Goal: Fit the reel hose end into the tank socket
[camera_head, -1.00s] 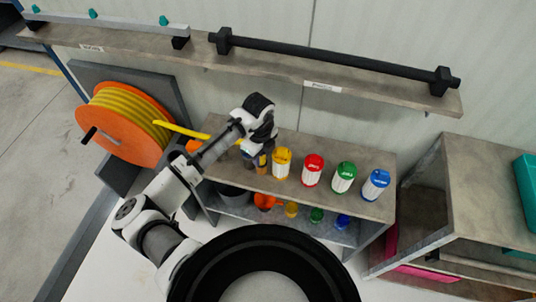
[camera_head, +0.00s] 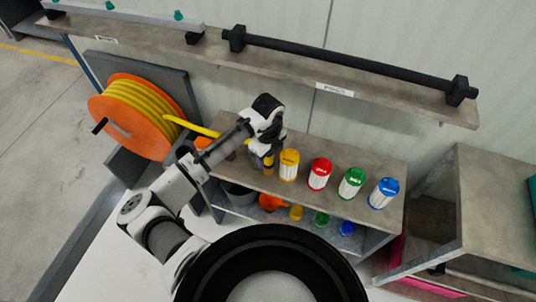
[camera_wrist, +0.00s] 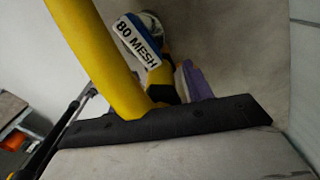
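The orange reel (camera_head: 130,135) stands at the left with yellow hose (camera_head: 153,105) wound on it. A free length of the hose (camera_head: 195,127) runs right from the reel and passes behind my arm. In the wrist view a thick yellow hose length (camera_wrist: 98,55) slants down to a dark plate. My gripper (camera_head: 264,158) is above the shelf top, left of the yellow-lidded canister. Its fingers are too small and covered to read, so I cannot tell whether it holds the hose. The hose end is hidden. I cannot make out a tank socket.
Canisters with yellow (camera_head: 289,164), red (camera_head: 319,174), green (camera_head: 351,183) and blue (camera_head: 384,193) lids line the shelf (camera_head: 335,210). Small coloured cups stand below. A black bar (camera_head: 345,65) lies on the upper wall shelf. An item labelled "80 MESH" (camera_wrist: 138,42) is close in the wrist view.

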